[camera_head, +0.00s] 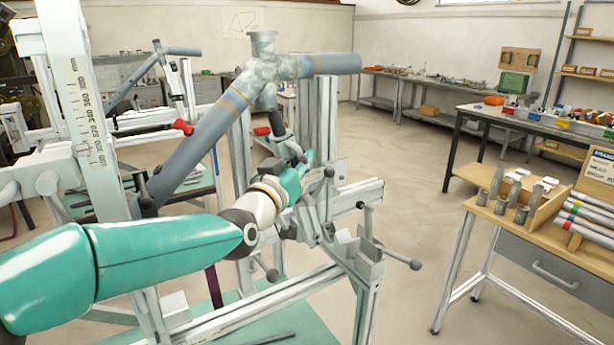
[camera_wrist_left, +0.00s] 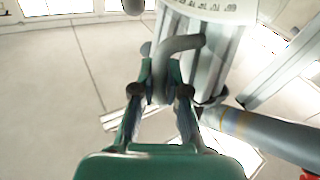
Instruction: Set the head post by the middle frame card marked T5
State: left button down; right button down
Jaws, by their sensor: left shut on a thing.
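The frame jig stands in front of me, with a blue-grey tube frame (camera_head: 205,135) held in it and a mottled grey joint (camera_head: 262,68) at the top. A pale upright post (camera_head: 325,125) stands behind and right of the joint. My left gripper (camera_head: 302,168) is beside this post, below the joint. In the left wrist view my left gripper (camera_wrist_left: 160,92) is shut on a bent grey handle (camera_wrist_left: 182,44) beside a pale post with a curved marked plate (camera_wrist_left: 212,8). I cannot make out a card marked T5. My right gripper is out of view.
A scaled upright (camera_head: 85,100) stands close at the left. Black-knobbed clamp levers (camera_head: 402,259) stick out at the jig's lower right. A wooden-topped bench (camera_head: 525,225) with metal parts and coloured tubes stands at the right. Clear floor lies between.

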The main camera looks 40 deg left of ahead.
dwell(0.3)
pick_arm(q)
jog(key=c, duration=1.2)
grip_release()
jog(key=shift+s, duration=0.1)
jog(key=v, duration=1.2)
jog(key=shift+f, duration=0.2)
